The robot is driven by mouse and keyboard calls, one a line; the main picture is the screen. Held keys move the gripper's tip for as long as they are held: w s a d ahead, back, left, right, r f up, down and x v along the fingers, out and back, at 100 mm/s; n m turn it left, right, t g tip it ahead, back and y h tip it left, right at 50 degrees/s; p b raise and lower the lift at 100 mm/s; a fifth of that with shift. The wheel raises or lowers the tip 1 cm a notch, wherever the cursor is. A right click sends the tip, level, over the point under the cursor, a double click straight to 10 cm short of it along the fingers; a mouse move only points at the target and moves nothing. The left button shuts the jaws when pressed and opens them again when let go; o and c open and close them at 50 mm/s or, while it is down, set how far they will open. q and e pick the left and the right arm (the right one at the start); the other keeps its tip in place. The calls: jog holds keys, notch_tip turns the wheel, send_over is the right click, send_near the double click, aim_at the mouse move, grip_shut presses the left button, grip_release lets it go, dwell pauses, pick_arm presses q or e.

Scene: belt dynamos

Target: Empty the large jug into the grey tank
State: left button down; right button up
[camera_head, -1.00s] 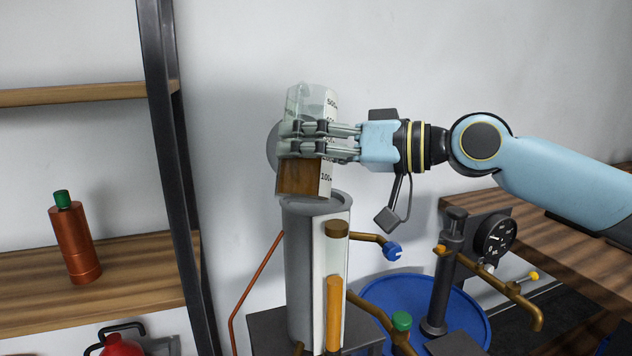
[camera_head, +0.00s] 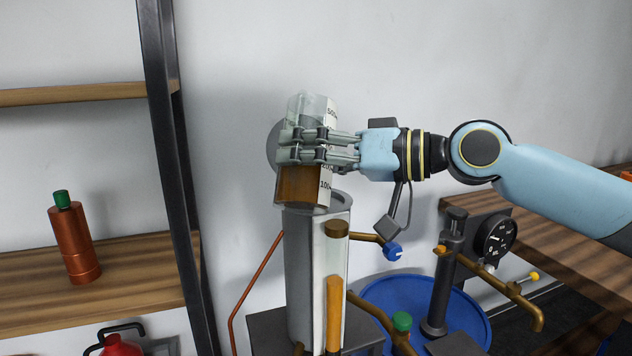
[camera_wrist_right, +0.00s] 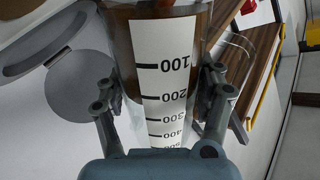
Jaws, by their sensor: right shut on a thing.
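The large jug (camera_head: 301,187) is clear with a white number scale and brown liquid in its lower part. It stands nearly upright, its top leaning slightly right, over the open mouth of the grey tank (camera_head: 300,265). The jug's base overlaps the tank's back rim in the picture; I cannot tell whether they touch. My right gripper (camera_head: 300,145) is shut around the jug's middle. In the right wrist view its fingers flank the jug (camera_wrist_right: 165,70), whose scale faces the camera. My left gripper is not in view.
A sight tube (camera_head: 334,290) with an orange column runs up the tank's front. A round grey disc (camera_wrist_right: 80,95) lies close beside the jug. Brass pipes, a green knob (camera_head: 402,321), a blue knob (camera_head: 393,251) and a gauge (camera_head: 495,236) are to the right. A copper bottle (camera_head: 74,245) stands on the left shelf.

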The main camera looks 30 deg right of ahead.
jog(key=shift+f, duration=0.2)
dwell(0.5)
jog(key=shift+s+a+f+m, duration=0.1)
jog(key=shift+f+m, duration=0.1)
jog(key=shift+m, duration=0.1)
jog(key=shift+s+a+f+m+g, duration=0.15)
jog(key=shift+f+m+g, duration=0.15)
jog(key=shift+f+m, duration=0.35)
dwell(1.8)
jog(key=shift+s+a+f+m+p, duration=0.1)
jog(key=shift+m+p, duration=0.6)
jog(key=shift+m, duration=0.05)
dwell(1.4)
jog(key=shift+f+m+g+y+p, duration=0.1)
jog(key=shift+m+g+y+p, duration=0.25)
jog(key=shift+m+p, duration=0.25)
dwell(1.8)
